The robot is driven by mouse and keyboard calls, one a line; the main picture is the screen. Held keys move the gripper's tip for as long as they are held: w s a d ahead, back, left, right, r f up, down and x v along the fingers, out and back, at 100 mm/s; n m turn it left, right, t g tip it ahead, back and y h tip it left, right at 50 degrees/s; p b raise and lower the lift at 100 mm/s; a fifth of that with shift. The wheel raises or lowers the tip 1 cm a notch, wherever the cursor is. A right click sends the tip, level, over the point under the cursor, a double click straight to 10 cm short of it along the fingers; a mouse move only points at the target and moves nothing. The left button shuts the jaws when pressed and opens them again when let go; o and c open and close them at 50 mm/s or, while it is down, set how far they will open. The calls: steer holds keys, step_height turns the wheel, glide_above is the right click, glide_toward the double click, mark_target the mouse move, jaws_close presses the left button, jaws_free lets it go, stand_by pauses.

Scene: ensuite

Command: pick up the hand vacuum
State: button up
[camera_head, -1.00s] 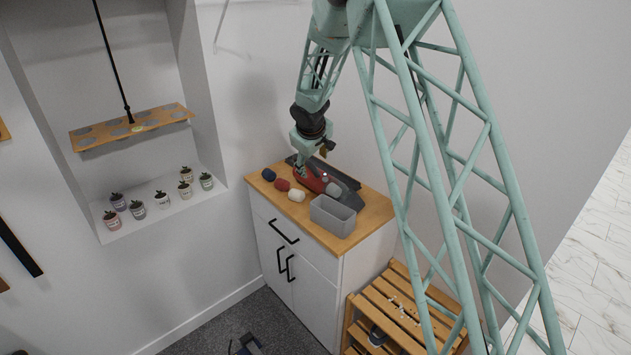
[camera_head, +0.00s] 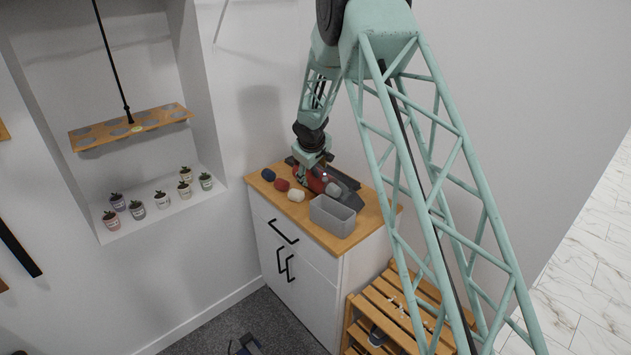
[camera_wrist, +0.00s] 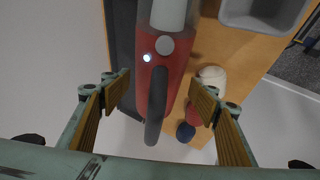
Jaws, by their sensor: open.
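The hand vacuum, red with a dark handle and a grey nose, lies on the wooden cabinet top in the head view (camera_head: 318,183). In the wrist view its red body (camera_wrist: 172,75) and dark handle (camera_wrist: 156,108) lie between my gripper's fingers. My gripper (camera_wrist: 158,100) is open, with one wood-coloured pad on each side of the handle and a visible gap to both. In the head view my gripper (camera_head: 308,172) is right over the vacuum, and its fingertips are hard to make out.
A grey bin (camera_head: 333,216) stands on the cabinet top (camera_head: 368,222) near the vacuum. Blue, red and white rolled cloths (camera_head: 296,195) lie along the front edge. A dark tray-like piece (camera_wrist: 122,50) lies beside the vacuum. A wall stands behind, and a slatted wooden rack (camera_head: 385,300) to the right.

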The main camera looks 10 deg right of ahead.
mark_target(314, 176)
steer(key=shift+w+f, duration=0.15)
steer(key=shift+f, duration=0.05)
stand_by(0.4)
steer(key=shift+p+x, duration=0.3)
steer(key=shift+x, duration=2.3)
steer(key=shift+d, duration=0.1)
steer(key=shift+c, duration=0.7)
steer(key=shift+r, duration=0.1)
steer(key=c, duration=1.1)
steer(key=shift+w, duration=0.1)
steer(key=shift+r+p, duration=1.2)
steer(key=shift+r, duration=3.8)
